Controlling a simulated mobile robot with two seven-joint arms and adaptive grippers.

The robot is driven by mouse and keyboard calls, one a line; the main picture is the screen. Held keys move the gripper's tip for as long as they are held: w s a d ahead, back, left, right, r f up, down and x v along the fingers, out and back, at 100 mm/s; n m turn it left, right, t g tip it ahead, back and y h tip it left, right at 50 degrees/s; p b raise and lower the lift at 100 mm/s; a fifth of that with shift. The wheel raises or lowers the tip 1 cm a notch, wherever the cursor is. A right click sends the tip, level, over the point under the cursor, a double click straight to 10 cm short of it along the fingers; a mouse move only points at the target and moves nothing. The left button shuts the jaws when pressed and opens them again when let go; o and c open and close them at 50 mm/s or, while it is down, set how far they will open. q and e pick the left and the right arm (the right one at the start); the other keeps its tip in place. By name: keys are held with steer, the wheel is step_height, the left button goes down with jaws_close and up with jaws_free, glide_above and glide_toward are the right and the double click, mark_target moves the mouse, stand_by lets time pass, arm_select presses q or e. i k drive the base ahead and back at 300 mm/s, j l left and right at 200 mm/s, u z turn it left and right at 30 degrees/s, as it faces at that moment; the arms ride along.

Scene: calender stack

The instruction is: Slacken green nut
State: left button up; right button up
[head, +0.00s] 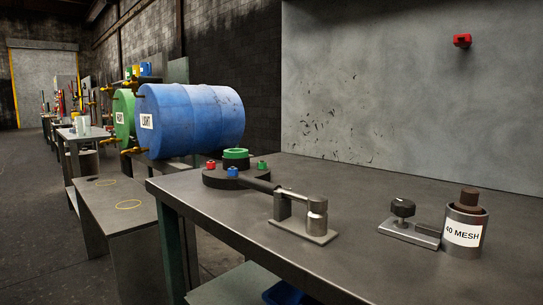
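A black round fixture (218,179) lies on the workbench near its far left edge. A small green nut (262,165) sits on its right side. A red nut (211,165) and a blue nut (232,171) sit on its left and front. A larger green ring (236,153) tops a black hub in the middle. Neither of my grippers shows in the head view.
The workbench top (390,280) is bare at the front. On the right are a black knob (403,208) on a plate and a metal cup (466,228) labelled "40 MESH". A grey panel stands behind. Blue (205,120) and green (124,118) drums lie at the back left.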

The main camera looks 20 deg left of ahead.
mark_target(260, 165)
steer(key=i+j+z, duration=0.2)
steer(key=j+z, duration=0.2)
steer(key=j, duration=0.5)
steer(key=j+z, duration=0.45)
steer(key=j, duration=0.45)
steer(key=j+z, duration=0.4)
steer(key=j, duration=0.6)
